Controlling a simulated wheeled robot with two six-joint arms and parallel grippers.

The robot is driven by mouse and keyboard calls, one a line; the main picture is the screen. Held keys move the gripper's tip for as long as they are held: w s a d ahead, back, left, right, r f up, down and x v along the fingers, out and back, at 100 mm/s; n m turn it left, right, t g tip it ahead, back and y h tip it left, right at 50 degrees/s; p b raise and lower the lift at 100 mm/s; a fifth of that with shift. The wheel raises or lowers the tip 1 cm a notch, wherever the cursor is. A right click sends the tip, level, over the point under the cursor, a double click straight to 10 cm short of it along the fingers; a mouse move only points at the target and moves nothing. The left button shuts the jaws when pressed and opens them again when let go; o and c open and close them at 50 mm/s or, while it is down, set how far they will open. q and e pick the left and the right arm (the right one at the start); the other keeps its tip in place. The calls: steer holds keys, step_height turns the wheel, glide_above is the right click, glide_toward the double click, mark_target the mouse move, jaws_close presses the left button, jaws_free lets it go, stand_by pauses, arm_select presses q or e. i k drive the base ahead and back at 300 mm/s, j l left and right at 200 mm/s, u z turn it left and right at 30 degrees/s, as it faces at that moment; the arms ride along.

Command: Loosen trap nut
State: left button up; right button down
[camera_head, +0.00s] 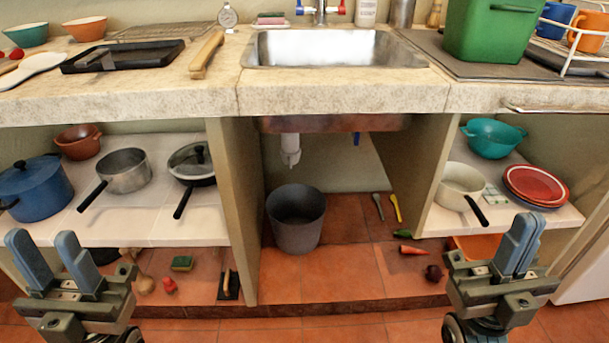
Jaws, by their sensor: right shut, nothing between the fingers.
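The white trap (291,150) hangs from the underside of the sink (335,48) in the open middle bay. Its nut is too small to make out clearly. A dark grey bucket (297,235) stands on the tiled floor below the trap. My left gripper (48,250) is open and empty at the lower left, in front of the left shelf. My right gripper (521,238) is shut and empty at the lower right, in front of the right shelf. Both grippers are well apart from the trap and the bucket.
Panels (233,200) flank the middle bay. A blue pot (35,190) and pans fill the left shelf (130,228). A pan (460,185) and red plates (535,186) are on the right.

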mark_target(293, 159)
steer(key=i+l+z, duration=0.25)
steer(key=l, duration=0.3)
steer(key=i+l+z, duration=0.2)
steer(key=i+l, duration=0.3)
